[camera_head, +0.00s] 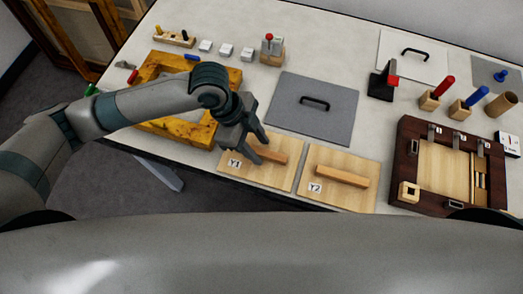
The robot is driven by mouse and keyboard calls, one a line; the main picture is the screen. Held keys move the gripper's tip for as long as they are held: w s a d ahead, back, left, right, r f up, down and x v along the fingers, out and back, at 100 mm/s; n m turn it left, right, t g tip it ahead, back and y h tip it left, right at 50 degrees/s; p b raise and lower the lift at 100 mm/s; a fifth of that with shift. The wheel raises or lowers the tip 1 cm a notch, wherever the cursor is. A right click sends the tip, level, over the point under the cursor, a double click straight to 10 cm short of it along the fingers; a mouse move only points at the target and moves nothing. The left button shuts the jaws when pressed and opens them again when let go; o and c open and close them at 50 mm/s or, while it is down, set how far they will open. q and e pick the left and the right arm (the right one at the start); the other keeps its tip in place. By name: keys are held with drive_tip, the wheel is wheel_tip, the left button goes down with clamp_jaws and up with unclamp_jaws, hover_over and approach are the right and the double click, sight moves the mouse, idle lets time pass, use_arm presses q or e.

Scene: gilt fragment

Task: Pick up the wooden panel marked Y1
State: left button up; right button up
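The panel marked Y1 (282,180) is a light wooden board with a raised wooden bar handle (270,154). It lies flat near the table's front edge. My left gripper (250,144) is above the left end of that handle, with its fingers spread apart. I cannot tell whether a finger touches the bar. The gripper hides the panel's upper left part. A similar panel marked Y2 (325,198) lies just right of Y1, with its own bar handle. My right gripper is not in view.
A grey plate with a black handle (314,120) lies behind the panels. A yellow-brown wooden frame (165,68) is beneath and behind my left arm. A dark-framed wooden box (408,155) stands at the right. Small blocks and coloured pegs stand along the back.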

sight(260, 151)
use_arm(q)
drive_tip(key=shift+d+f, duration=0.1)
drive_tip(key=shift+f, duration=0.25)
drive_tip(key=shift+c, duration=0.6)
clamp_jaws()
drive_tip(key=shift+r, duration=0.2)
drive_tip(key=shift+r, duration=0.25)
drive_tip(key=r+b, duration=0.2)
drive_tip(key=r, duration=0.1)
drive_tip(key=shift+s+d+r, duration=0.15)
drive_tip(key=shift+d+r, duration=0.05)
drive_tip(key=s+d+r+b, duration=0.2)
drive_tip(key=s+d+r, duration=0.4)
drive_tip(key=s, duration=0.3)
drive_tip(key=shift+s+d+r, duration=0.15)
drive_tip(key=shift+s+r, duration=0.05)
drive_tip(key=shift+r, duration=0.2)
